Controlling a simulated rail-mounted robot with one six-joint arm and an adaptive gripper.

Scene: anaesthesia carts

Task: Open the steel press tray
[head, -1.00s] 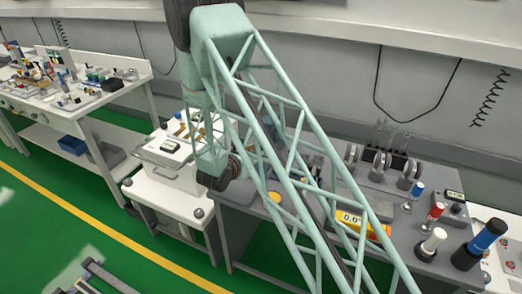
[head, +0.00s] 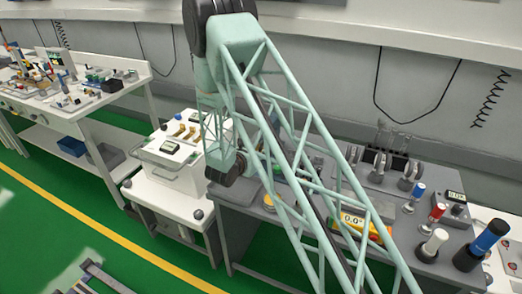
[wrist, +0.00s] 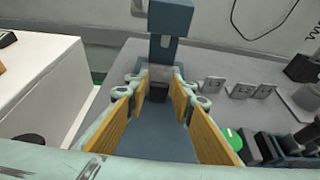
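In the wrist view a blue-grey press-like stand (wrist: 170,22) rises straight ahead. A pale steel block (wrist: 158,73) sits at its foot, beyond my fingertips. I cannot tell for sure which part is the steel press tray. My gripper (wrist: 160,88) is open, its two yellow-padded fingers spread wide with nothing held between them. A blue-grey flat surface and a small dark block show between the fingers. In the head view my lattice arm hides the stand, and the fingers cannot be made out; my wrist hangs over the left end of the grey bench (head: 250,228).
A white box on a white cart (head: 150,190) stands close left of my wrist. The bench holds a yellow meter (head: 378,234), bottles with red and blue caps and a dark rack (head: 398,160). In the wrist view a green round item (wrist: 234,139) lies right of the fingers.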

